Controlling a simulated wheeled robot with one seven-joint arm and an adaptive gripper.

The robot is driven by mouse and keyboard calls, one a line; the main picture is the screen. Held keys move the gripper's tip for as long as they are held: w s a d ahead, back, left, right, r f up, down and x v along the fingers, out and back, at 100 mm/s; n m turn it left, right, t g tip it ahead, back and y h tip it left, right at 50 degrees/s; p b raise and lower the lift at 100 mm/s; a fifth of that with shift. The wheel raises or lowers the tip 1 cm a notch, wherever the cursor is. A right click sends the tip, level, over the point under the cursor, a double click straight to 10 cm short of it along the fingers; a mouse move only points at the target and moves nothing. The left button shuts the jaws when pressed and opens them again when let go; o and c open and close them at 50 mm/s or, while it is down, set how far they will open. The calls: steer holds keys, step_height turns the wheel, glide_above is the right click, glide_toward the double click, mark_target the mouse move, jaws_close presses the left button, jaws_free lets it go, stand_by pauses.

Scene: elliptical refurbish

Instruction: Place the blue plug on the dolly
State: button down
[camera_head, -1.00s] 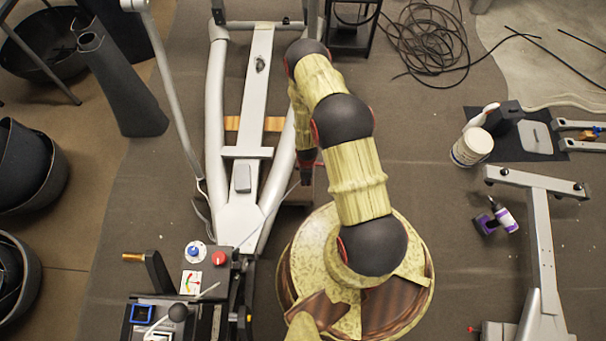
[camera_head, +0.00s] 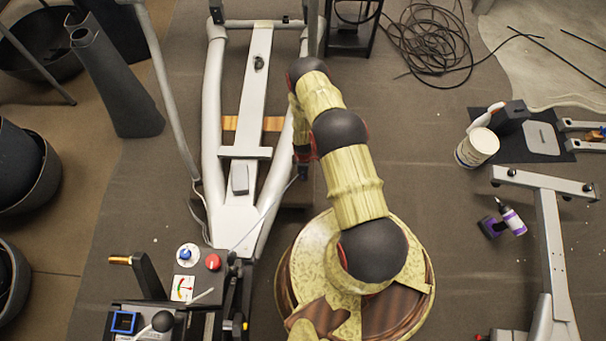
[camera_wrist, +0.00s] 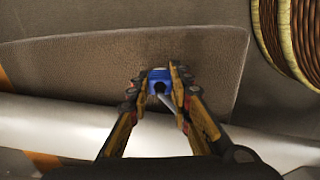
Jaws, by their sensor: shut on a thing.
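In the wrist view my gripper (camera_wrist: 165,84) is shut on a small blue plug (camera_wrist: 159,76) with a dark round hole, held between the fingertips. Behind it is a brown carpeted panel (camera_wrist: 70,65) with a rounded corner, perhaps part of the dolly. The gap between plug and panel is hard to judge. In the head view my gripper points down beside the right rail of the grey frame; its fingertips and the plug are hidden. A brown block (camera_head: 296,195) and a wooden slat (camera_head: 272,124) show low around the frame, perhaps parts of the same dolly.
The grey machine frame (camera_head: 215,95) stands close left of my gripper; its pale tube (camera_wrist: 55,115) crosses the wrist view. A console (camera_head: 150,322) is at the lower left. Right are a white tub (camera_head: 477,148), a drill (camera_head: 503,220) and coiled cable (camera_head: 430,45). Floor between is clear.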

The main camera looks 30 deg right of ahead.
steer(key=c, duration=1.6)
jaws_free()
